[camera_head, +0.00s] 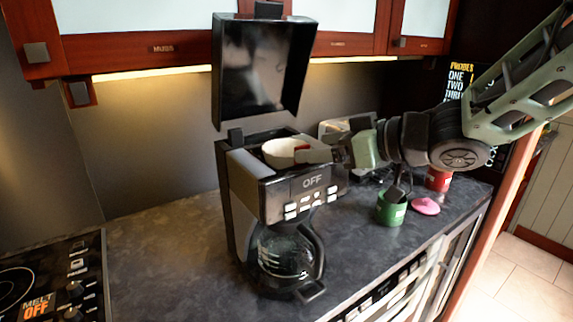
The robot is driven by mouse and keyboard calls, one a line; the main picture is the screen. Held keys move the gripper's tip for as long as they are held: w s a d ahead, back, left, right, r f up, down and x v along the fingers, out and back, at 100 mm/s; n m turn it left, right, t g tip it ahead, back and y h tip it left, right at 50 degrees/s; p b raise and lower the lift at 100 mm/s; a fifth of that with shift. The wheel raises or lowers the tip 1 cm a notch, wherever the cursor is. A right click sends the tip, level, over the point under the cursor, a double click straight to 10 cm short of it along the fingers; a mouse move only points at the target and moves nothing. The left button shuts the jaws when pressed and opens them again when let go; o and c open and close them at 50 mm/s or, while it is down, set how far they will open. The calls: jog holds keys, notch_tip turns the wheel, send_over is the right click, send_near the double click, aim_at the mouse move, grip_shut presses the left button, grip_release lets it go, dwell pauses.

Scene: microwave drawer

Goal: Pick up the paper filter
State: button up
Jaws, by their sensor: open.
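The white paper filter (280,153) sits in the open top of the black coffee maker (236,185), whose lid (262,75) stands raised. My gripper (305,152) reaches in from the right, level with the filter. Its jaws are open, with the fingertips at the filter's right rim. I cannot tell whether a finger is inside the filter or touching it. The fingers hide part of the right rim, and the lower part of the filter is hidden in the basket.
A glass carafe (284,253) sits below in the coffee maker. A green can (390,210), a pink lid (426,206) and a red can (438,179) stand to the right. A stove (88,255) is at the left. The raised lid overhangs behind my gripper; cabinets are above.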

aim_at(301, 146)
jog(key=p+x, duration=0.1)
jog(key=x, duration=0.3)
jog(key=shift+w+a+r, duration=0.1)
jog(key=shift+w+a, duration=0.05)
jog(key=shift+a, duration=0.2)
jog(key=shift+w+a+f+p, duration=0.25)
jog(key=shift+w+a+p, duration=0.05)
jog(key=shift+a, duration=0.1)
jog(key=c, duration=0.6)
